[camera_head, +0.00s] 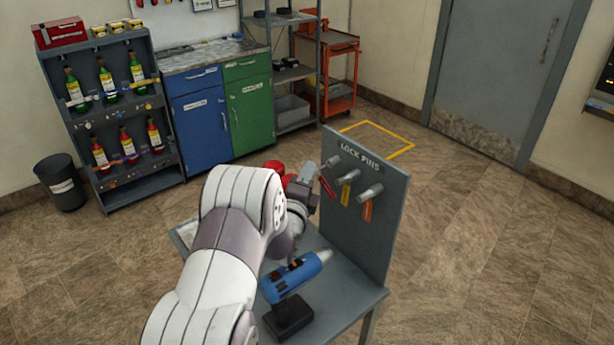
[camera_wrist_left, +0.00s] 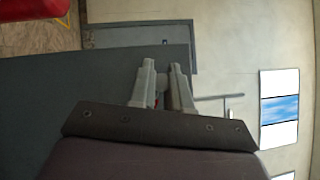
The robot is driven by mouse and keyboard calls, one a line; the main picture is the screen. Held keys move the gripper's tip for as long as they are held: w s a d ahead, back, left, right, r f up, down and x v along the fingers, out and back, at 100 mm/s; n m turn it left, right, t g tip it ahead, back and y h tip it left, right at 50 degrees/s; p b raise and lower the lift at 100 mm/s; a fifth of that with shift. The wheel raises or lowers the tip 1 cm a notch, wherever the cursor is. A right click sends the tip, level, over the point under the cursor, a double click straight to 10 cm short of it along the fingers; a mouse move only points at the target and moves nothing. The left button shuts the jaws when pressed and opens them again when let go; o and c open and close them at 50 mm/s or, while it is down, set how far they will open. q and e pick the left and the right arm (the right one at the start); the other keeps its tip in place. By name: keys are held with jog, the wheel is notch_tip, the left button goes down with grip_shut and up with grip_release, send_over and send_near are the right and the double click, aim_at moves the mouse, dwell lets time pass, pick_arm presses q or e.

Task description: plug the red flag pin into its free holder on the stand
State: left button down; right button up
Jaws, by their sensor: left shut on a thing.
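The grey stand panel (camera_head: 355,225) marked LOCK PINS rises from the table's right side in the head view. Grey pins with a yellow flag (camera_head: 345,194) and an orange flag (camera_head: 367,210) sit along its face. The red flag pin (camera_head: 327,187) is at the left end of this row, its flag hanging down. My left gripper (camera_head: 322,172) is at this pin, close to the panel. In the left wrist view the fingers (camera_wrist_left: 164,75) are shut on the pin, with a red sliver between them. The fingers hide its holder; I cannot tell how deep the pin sits. My right gripper is not in view.
A blue tool (camera_head: 295,277) on a black block (camera_head: 289,318) stands on the table (camera_head: 345,296), below my left arm. A red object (camera_head: 273,167) shows partly behind the arm. The bottle rack (camera_head: 135,171) and cabinets stand farther back. The floor right of the panel is clear.

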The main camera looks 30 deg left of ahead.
aim_at(317, 170)
pick_arm(q)
jog(key=shift+w+d+b, duration=0.35)
jog(key=shift+w+b, duration=0.1)
jog(key=shift+w, duration=0.4)
jog(key=shift+w+d+b, duration=0.35)
jog(key=shift+w+b, duration=0.1)
jog(key=shift+w, duration=0.4)
dwell(0.4)
jog(key=shift+r, duration=0.15)
jog(key=shift+s+a, duration=0.15)
jog(key=shift+s, duration=0.1)
jog(key=shift+s+a+b, duration=0.2)
jog(key=shift+s+b, duration=0.05)
jog(key=shift+s, duration=0.3)
jog(key=shift+s+a+b, duration=0.15)
jog(key=shift+s+b, duration=0.05)
jog(key=shift+s, duration=0.3)
jog(key=shift+b, duration=0.4)
